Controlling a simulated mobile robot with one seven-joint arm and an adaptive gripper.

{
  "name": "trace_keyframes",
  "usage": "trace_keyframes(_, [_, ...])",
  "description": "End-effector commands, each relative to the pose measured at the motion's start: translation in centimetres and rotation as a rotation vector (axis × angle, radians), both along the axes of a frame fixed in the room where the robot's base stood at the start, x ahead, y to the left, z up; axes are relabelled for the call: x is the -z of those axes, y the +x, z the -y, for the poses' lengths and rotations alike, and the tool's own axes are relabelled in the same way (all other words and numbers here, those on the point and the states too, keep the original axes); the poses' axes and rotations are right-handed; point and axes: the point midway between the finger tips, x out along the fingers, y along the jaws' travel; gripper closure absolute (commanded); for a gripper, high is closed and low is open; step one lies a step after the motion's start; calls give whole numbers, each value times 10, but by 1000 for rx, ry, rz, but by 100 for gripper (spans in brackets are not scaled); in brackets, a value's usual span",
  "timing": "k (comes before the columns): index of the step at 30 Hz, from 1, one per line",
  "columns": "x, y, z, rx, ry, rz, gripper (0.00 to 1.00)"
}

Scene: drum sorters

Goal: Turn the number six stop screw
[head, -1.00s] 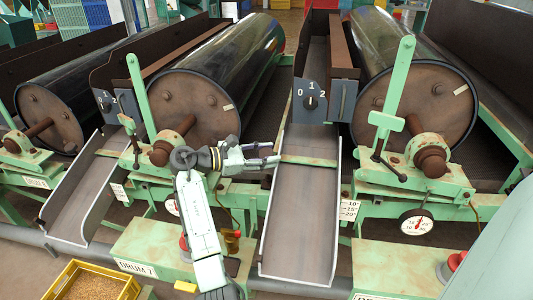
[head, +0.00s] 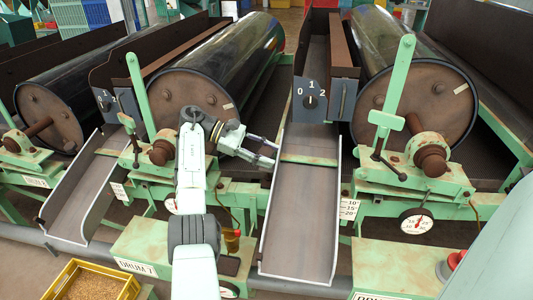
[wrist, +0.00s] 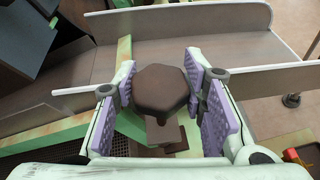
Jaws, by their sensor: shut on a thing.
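A dark brown hexagonal screw head (wrist: 162,88) sits between the two purple-padded fingers of my gripper (wrist: 163,108) in the wrist view. The gripper is shut on it, with a pad at each side of the head. A brown shank or block (wrist: 162,135) shows below the head. In the head view my gripper (head: 274,152) is beside the upper left edge of the middle chute (head: 302,215). The screw cannot be made out there. No number six shows on or near the screw.
A drum (head: 195,105) lies behind my arm, and another drum (head: 415,100) is at right. A selector box (head: 311,101) stands above the chute. A "DRUM 7" green box (head: 150,250) and a yellow grain crate (head: 70,280) are in front.

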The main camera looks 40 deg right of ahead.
Motion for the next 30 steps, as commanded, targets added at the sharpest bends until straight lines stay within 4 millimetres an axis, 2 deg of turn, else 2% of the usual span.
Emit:
trace_keyframes(1, [6,-4,-2,22,15,-5,90])
trace_keyframes(15, [8,-4,-2,30,20,-5,90])
trace_keyframes(16, [8,-4,-2,30,20,-5,60])
trace_keyframes(24, [5,-3,-2,27,16,-2,42])
trace_keyframes(30, [3,-2,-2,24,12,0,41])
